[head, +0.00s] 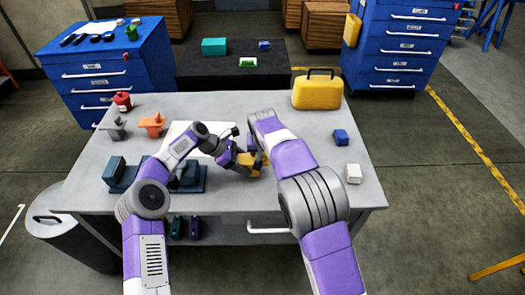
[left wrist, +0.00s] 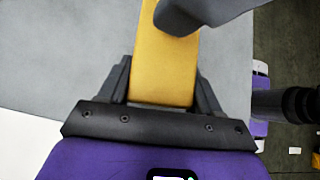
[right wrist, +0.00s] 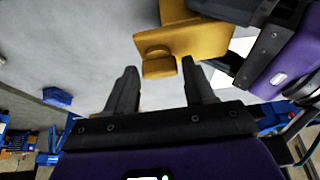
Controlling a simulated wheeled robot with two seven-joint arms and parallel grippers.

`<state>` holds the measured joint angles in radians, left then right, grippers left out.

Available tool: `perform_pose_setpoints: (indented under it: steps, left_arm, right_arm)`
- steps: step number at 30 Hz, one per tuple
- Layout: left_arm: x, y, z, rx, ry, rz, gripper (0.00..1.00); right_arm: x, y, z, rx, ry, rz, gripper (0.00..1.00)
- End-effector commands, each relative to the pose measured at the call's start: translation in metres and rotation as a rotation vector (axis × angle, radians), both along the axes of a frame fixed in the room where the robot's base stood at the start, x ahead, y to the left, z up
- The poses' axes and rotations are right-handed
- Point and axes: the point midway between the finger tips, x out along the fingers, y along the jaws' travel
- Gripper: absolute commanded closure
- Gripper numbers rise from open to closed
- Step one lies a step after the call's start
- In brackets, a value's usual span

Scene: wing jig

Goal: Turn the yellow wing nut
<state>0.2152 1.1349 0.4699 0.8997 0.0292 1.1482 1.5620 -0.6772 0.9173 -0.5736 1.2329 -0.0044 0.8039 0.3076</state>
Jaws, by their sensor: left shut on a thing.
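The yellow wing nut (head: 248,171) is near the middle of the table, partly hidden by my arms. My left gripper (head: 238,160) is shut on it; in the left wrist view, a flat yellow bar of the wing nut (left wrist: 163,68) runs between the two fingers. A dark grey part (left wrist: 210,12) overlaps the bar's far end. In the right wrist view, the wing nut (right wrist: 190,42) shows a broad yellow body with a small rounded tab. My right gripper (right wrist: 160,68) is open, its fingertips either side of the tab, touching or not I cannot tell. My right forearm hides this gripper in the head view.
A dark blue fixture (head: 120,174) and a white sheet (head: 183,132) lie on the table's left. A yellow case (head: 317,91) stands at the back right. A blue block (head: 341,137) and white block (head: 353,173) sit at right.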

Motion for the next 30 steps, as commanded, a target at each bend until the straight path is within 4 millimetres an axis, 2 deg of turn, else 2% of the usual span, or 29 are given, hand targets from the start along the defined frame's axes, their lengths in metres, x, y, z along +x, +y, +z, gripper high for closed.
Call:
perform_pose_setpoints:
  steps: [1, 3, 11, 14, 17, 24, 30]
  left_arm:
    - [0.000, 0.000, 0.001, -0.002, -0.001, 0.000, 0.85]
    - [0.000, 0.000, 0.001, -0.002, -0.001, 0.000, 0.85]
    - [0.000, 0.000, 0.001, -0.002, -0.001, -0.001, 0.85]
    - [0.000, -0.001, 0.001, -0.002, -0.001, -0.001, 0.85]
    - [0.000, 0.000, 0.001, -0.002, -0.001, -0.001, 0.85]
    - [0.000, 0.000, 0.001, -0.002, -0.001, -0.001, 0.85]
    - [0.000, -0.001, 0.001, -0.002, -0.001, -0.001, 0.85]
  right_arm:
    - [0.000, 0.000, 0.000, 0.000, 0.000, 0.000, 0.38]
    - [0.000, 0.000, 0.000, 0.000, 0.000, 0.001, 0.32]
    - [0.000, 0.000, 0.001, -0.001, 0.000, 0.002, 0.32]
    - [-0.002, 0.000, 0.007, 0.000, -0.001, 0.002, 0.32]
    - [-0.008, 0.001, 0.021, 0.001, -0.002, 0.002, 0.32]
    - [-0.027, 0.000, 0.069, 0.002, -0.004, 0.003, 0.32]
    - [-0.040, 0.000, 0.099, 0.001, -0.001, 0.001, 0.32]
